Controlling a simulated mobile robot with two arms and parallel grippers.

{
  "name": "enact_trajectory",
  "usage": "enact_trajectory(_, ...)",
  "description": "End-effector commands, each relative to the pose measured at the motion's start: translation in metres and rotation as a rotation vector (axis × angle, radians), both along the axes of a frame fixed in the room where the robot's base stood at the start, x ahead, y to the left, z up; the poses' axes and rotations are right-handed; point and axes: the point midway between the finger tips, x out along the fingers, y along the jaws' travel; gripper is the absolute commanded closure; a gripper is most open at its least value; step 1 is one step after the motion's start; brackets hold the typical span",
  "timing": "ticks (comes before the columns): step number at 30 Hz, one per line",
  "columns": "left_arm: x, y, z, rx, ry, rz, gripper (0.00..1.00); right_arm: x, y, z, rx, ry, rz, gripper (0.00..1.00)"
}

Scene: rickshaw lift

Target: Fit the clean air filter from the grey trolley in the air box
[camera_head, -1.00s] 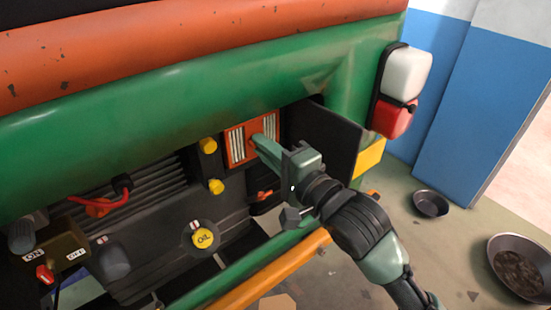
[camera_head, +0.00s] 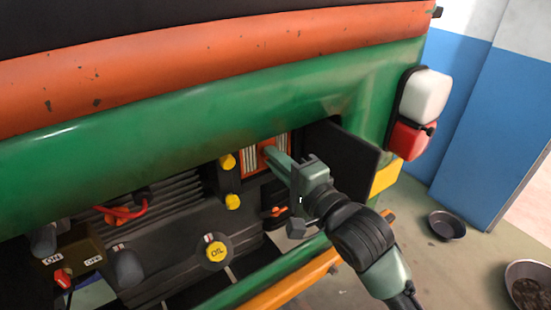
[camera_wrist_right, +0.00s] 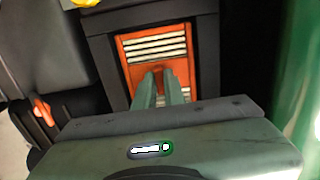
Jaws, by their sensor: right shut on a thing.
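The air filter (camera_head: 252,160) has an orange frame with white pleats. It sits upright in the opening of the dark air box (camera_wrist_right: 103,62) in the engine bay, and the wrist view shows it framed by the box's dark walls (camera_wrist_right: 157,43). My right gripper (camera_head: 270,156) is shut on the filter's middle part, and its fingers (camera_wrist_right: 160,88) cover part of it. I cannot tell how deep the filter sits. A dark open panel (camera_head: 343,157) stands just right of the air box. My left gripper is not in view.
Two yellow knobs (camera_head: 228,162) are left of the air box. A yellow OIL cap (camera_head: 216,251) and an orange-handled part (camera_head: 274,211) are below. The green body overhangs above. Dark pans (camera_head: 447,225) lie on the floor at right.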

Motion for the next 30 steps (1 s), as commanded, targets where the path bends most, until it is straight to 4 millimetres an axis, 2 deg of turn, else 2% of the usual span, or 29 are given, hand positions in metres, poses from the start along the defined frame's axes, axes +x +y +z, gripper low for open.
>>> enact_trajectory(10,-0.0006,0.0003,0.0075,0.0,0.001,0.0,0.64,-0.0019,-0.0003,0.0014,0.002,0.001,0.0,1.0)
enact_trajectory(30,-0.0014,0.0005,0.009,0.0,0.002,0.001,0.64,-0.002,-0.0002,0.0014,0.001,0.0,0.0,1.0)
